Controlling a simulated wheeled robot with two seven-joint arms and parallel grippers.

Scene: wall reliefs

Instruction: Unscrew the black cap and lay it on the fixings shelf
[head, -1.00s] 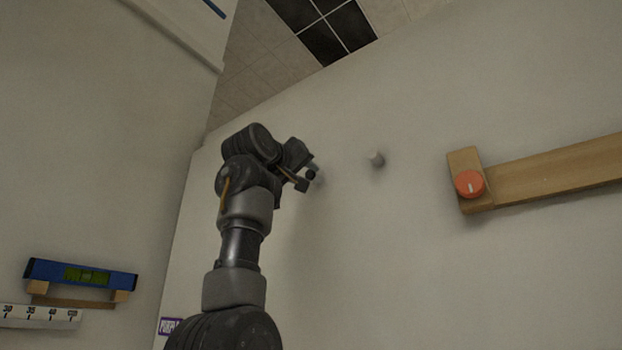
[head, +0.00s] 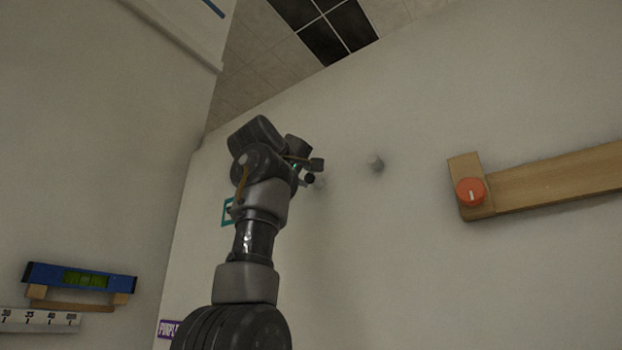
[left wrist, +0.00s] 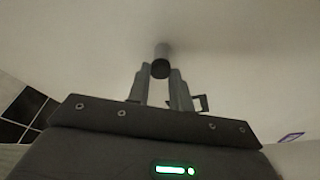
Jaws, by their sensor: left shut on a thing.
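The black cap (head: 310,179) is at the tip of my left gripper (head: 314,171), near the pale wall. In the left wrist view the black cap (left wrist: 160,69) sits between the fingertips of my left gripper (left wrist: 161,75), which is shut on it. I cannot tell whether the cap still touches the stud. I cannot make out a fixings shelf in these views. My right gripper is not in view.
A wooden bar (head: 550,182) with an orange knob (head: 470,192) is further right. A blue level (head: 80,277) rests on a wooden holder at the left. A teal-edged label (head: 228,212) is beside my arm.

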